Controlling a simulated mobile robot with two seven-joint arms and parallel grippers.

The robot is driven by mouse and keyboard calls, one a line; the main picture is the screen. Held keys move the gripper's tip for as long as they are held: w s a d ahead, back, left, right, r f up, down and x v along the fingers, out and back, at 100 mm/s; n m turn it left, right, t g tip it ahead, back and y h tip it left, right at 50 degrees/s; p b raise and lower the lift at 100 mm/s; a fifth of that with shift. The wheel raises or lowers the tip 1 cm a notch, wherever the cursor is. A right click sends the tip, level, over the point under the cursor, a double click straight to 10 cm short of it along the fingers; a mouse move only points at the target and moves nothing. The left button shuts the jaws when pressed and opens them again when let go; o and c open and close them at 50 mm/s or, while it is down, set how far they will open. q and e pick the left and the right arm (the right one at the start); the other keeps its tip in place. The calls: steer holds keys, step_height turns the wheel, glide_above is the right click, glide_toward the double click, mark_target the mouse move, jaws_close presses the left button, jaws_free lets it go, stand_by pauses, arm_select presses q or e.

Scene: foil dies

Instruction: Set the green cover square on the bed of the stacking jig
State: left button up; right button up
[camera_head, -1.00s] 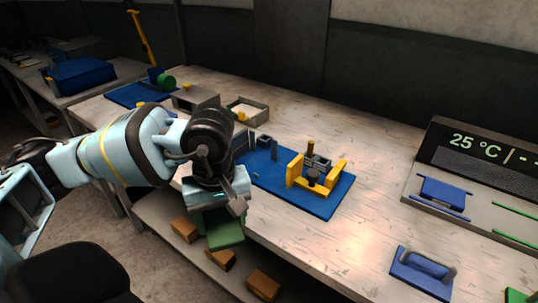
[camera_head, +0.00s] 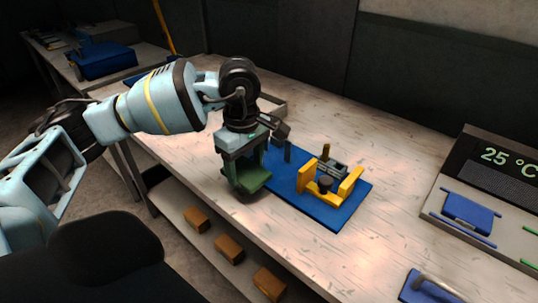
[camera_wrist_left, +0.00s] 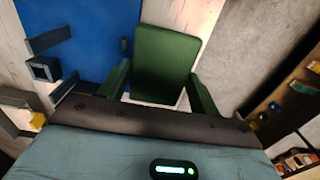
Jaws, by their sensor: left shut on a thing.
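My left gripper (camera_head: 243,160) is shut on the green cover (camera_head: 256,181) and holds it near the table's front edge, left of the stacking jig. In the left wrist view the green cover (camera_wrist_left: 165,58) shows as a flat green plate with green uprights at its sides. The stacking jig (camera_head: 340,213) has a blue base with yellow upright guides (camera_head: 304,178) and dark parts between them. The cover is apart from the guides. The bed between the guides is partly hidden. My right gripper is not in view.
A blue plate with a handle (camera_head: 432,288) lies at the front right. A grey tray (camera_head: 440,209) with a blue part and a temperature display stands at the right. Several brown blocks (camera_head: 229,248) lie on a lower shelf. Bare tabletop lies right of the jig.

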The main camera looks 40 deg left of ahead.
arm_select(q)
glide_above(269, 166)
steer(key=shift+s+f, duration=0.2)
steer(key=shift+f, duration=0.2)
steer(key=shift+w, duration=0.1)
steer(key=shift+w+f, duration=0.2)
step_height(269, 166, down, 3)
steer(key=shift+a+f+p, duration=0.1)
steer(key=shift+p, duration=0.2)
steer(key=shift+f, duration=0.1)
steer(key=o, duration=1.1)
